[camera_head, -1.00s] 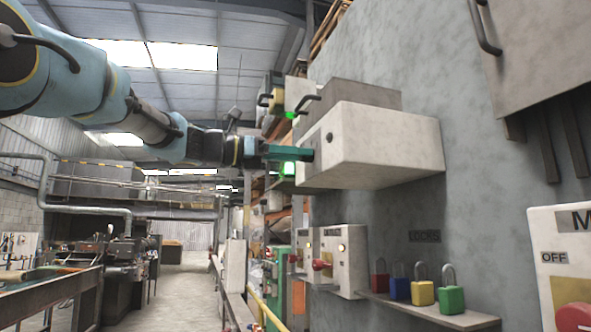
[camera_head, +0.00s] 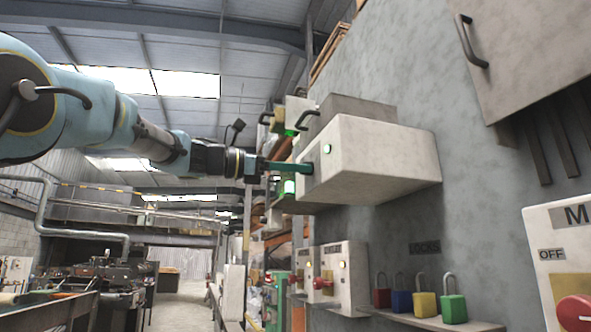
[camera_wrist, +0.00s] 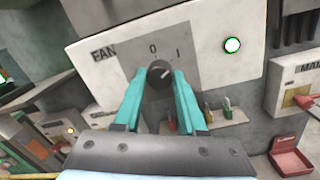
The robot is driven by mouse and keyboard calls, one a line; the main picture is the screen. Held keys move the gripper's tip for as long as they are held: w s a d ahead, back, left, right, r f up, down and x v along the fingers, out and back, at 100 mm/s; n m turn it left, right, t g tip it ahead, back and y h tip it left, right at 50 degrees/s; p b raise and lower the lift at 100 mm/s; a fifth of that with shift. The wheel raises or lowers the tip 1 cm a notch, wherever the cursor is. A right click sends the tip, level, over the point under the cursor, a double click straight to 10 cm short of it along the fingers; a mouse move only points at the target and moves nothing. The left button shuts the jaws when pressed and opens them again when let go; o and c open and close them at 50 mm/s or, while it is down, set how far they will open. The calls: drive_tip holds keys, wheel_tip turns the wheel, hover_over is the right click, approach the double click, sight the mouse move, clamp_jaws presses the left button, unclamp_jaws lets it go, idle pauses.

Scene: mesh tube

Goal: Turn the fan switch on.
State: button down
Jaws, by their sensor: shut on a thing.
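The fan box (camera_head: 385,160) is a pale box on the grey wall. In the wrist view its panel (camera_wrist: 205,40) reads FAN, with marks 0 and I above a dark round switch knob (camera_wrist: 160,74). The light mark on the knob seems to point up and right, toward I. My gripper (camera_wrist: 160,78) has its teal fingers on both sides of the knob, shut on it. In the head view my gripper (camera_head: 292,167) reaches the box's front face from the left, hiding the knob. The indicator lamp (camera_wrist: 232,45) beside the marks glows, with a green ring.
Below the box, a shelf (camera_head: 420,320) holds several coloured padlocks (camera_head: 424,304). Other switch boxes (camera_head: 345,280) with red knobs are on the wall. A MAIN box (camera_head: 565,265) with a red knob stands at right. Open aisle lies at left.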

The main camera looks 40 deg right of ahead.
drive_tip(key=shift+c, duration=2.4)
unclamp_jaws()
drive_tip(key=b+v, duration=0.3)
drive_tip(key=v, duration=0.7)
drive_tip(key=shift+a, duration=0.4)
drive_tip(key=shift+w+f, duration=0.15)
